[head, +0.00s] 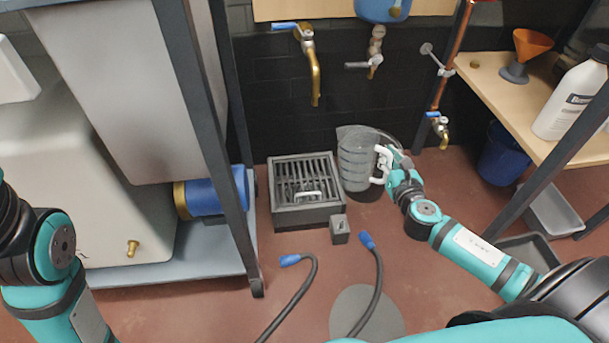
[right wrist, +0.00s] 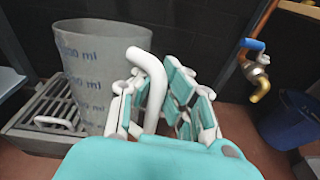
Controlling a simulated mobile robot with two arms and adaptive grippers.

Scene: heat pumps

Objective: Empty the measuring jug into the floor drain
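The measuring jug (head: 357,160) is a grey, see-through jug with a white handle, upright just right of the floor drain. Its ml marks show in the right wrist view (right wrist: 88,75); how much liquid it holds I cannot tell. My right gripper (head: 386,166) is at the handle; in the right wrist view its fingers (right wrist: 157,100) lie close on both sides of the handle. The floor drain (head: 272,190) is a dark square box with a slatted grate and small pale handle. Whether the jug touches the floor is unclear. My left gripper is out of view.
A small grey block (head: 340,229) and two blue-tipped hoses (head: 291,260) lie in front of the drain. Brass taps (head: 315,80) hang on the wall above. A metal frame stands left; a wooden bench (head: 485,85) and blue bucket (head: 502,158) stand right.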

